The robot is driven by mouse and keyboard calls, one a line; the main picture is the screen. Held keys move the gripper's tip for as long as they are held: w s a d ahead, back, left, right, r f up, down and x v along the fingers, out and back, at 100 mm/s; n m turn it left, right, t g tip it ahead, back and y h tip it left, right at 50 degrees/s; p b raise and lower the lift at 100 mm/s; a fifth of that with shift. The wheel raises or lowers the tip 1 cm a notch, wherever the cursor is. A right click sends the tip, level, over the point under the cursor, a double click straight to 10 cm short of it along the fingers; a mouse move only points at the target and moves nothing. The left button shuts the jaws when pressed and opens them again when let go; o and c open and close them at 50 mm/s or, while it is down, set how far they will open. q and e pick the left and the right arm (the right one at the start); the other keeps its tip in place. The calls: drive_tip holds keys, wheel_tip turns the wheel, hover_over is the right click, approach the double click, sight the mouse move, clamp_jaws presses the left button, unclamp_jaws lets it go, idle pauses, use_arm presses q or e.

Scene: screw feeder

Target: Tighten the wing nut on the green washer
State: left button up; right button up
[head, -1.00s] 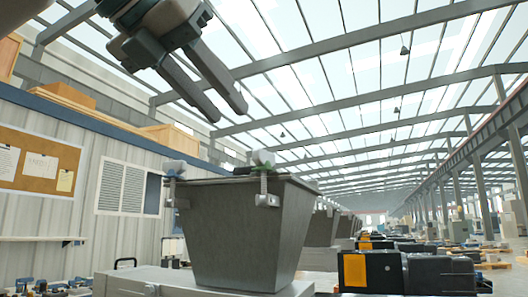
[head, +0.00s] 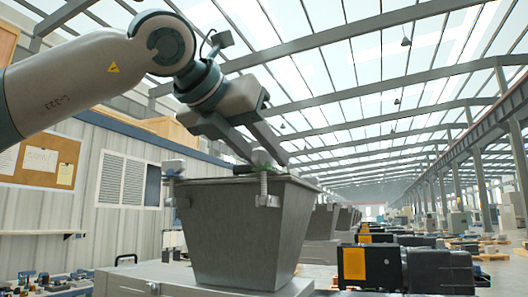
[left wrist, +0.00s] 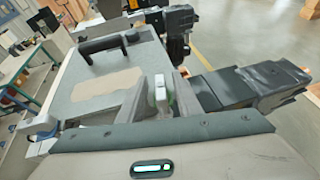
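The grey hopper (head: 245,232) stands in the middle of the head view with two clamp bolts at its rim. A pale wing nut (head: 262,157) with a green washer (head: 243,169) tops the nearer bolt. Another pale wing nut (head: 174,167) tops the bolt at the left corner. My left gripper (head: 267,161) points down at the green-washer wing nut, its fingers apart on either side of it. In the left wrist view the wing nut (left wrist: 160,92) shows between the open fingers, with a bit of green beside it. Contact cannot be told. My right gripper is not in view.
The hopper stands on a grey machine top (head: 120,281). Black boxes, one with an orange panel (head: 355,264), stand to its right. Small parts lie on a bench at lower left. A wall with a notice board (head: 40,158) is behind.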

use_arm(q)
clamp_jaws()
